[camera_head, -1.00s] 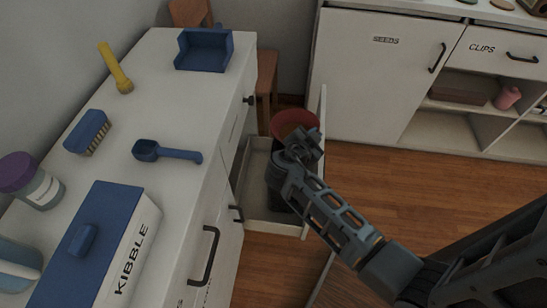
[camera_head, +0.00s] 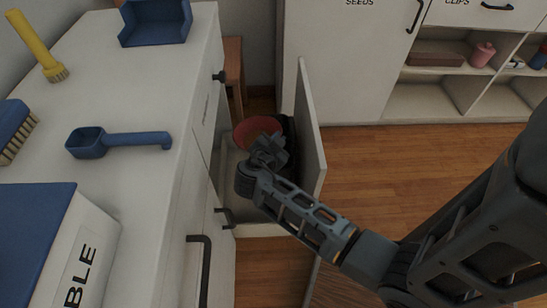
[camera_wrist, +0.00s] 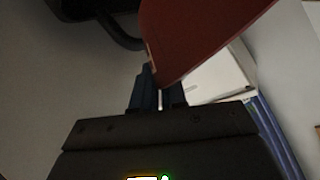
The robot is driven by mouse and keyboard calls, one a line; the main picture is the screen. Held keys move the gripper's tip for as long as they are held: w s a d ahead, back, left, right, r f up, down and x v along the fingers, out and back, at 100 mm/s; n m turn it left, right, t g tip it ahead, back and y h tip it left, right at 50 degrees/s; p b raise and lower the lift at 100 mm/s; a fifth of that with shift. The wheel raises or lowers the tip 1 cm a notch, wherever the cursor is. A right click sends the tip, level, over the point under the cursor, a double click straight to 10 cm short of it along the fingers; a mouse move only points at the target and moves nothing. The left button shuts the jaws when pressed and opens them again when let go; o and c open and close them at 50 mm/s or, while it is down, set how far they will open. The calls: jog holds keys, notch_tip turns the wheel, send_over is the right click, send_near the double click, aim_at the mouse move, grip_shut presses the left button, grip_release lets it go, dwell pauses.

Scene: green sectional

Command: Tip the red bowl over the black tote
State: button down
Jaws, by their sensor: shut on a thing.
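The red bowl (camera_head: 250,132) is held over the open drawer in the head view, and its inside partly shows. My gripper (camera_head: 268,150) is shut on its near rim and hides part of it. In the wrist view, the bowl (camera_wrist: 195,35) slants above the fingertips (camera_wrist: 157,85), its edge running diagonally; its contents do not show. A dark shape that looks like the black tote (camera_head: 289,131) shows just right of the bowl, inside the drawer. My arm and the bowl hide most of it.
The open drawer (camera_head: 250,230) has a tall front panel (camera_head: 311,135) close to the right of my gripper. Wooden floor lies clear at right.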

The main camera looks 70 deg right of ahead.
notch_tip(320, 180, down, 2)
jog(key=shift+f+y+p, duration=0.1)
jog(key=shift+y+p, duration=0.4)
jog(key=shift+p, duration=0.45)
jog(key=p, duration=0.2)
jog(key=shift+d+y+p, duration=0.1)
jog(key=shift+y+p, duration=0.25)
jog(key=shift+y, duration=0.05)
jog(key=r+y+p, duration=0.1)
jog(key=p, duration=0.2)
jog(key=r+y+p, duration=0.1)
jog(key=p, duration=0.3)
jog(key=shift+d, duration=0.2)
jog(key=shift+f+y, duration=0.3)
jog(key=shift+f, duration=0.05)
jog(key=shift+r, duration=0.15)
jog(key=shift+s+d+r+m+t+y+p, duration=0.1)
jog(key=shift+d+r+m+t+y+p, duration=0.2)
jog(key=shift+r+m+t+y+p, duration=0.5)
jog(key=shift+p, duration=0.45)
